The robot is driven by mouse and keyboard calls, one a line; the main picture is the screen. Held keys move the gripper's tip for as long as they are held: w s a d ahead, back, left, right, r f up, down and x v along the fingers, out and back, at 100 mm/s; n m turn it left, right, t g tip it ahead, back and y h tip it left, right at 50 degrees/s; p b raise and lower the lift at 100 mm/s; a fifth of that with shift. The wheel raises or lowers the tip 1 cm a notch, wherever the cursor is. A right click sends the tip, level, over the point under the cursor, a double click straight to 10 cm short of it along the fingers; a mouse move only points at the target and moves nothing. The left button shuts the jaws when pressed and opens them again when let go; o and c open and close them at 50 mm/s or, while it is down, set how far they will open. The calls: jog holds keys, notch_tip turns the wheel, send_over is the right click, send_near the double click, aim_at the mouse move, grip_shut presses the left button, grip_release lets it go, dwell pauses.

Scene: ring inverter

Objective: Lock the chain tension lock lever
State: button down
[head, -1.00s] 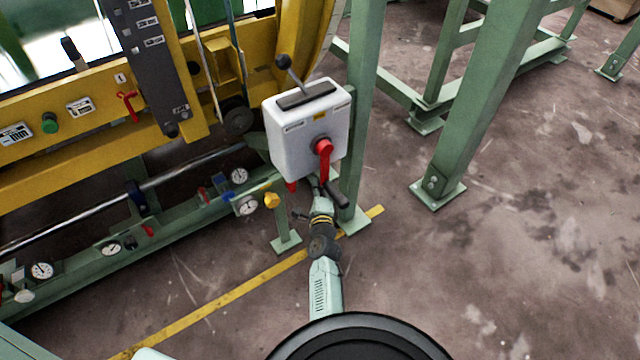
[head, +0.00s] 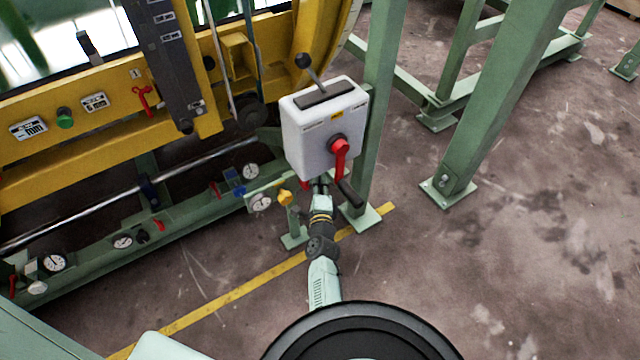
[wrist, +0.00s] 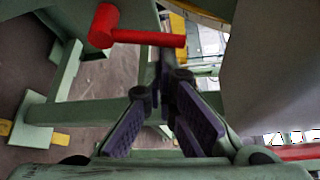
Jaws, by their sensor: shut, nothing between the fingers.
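A red lever (head: 340,158) hangs down from a round red pivot on the front of a white-grey box (head: 322,120). The task's lock lever is not labelled legibly; this red one is closest to my gripper. My gripper (head: 320,188) is below the box, a little left of the lever's lower end. In the wrist view the red lever (wrist: 145,38) lies across the top, beyond my gripper's fingers (wrist: 168,75). The fingers are shut and empty. I cannot tell whether the fingertips touch the lever. The box (wrist: 275,80) fills the right side there.
A black-knobbed lever (head: 304,62) stands on top of the box. A green post (head: 378,110) stands right behind the box. A yellow knob (head: 285,197) and gauges (head: 260,202) are left.

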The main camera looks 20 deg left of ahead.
jog(key=shift+s+a+r+n+t, duration=0.25)
jog(key=shift+s+a+n+t, duration=0.05)
jog(key=shift+s+n, duration=0.1)
jog(key=shift+f, duration=0.1)
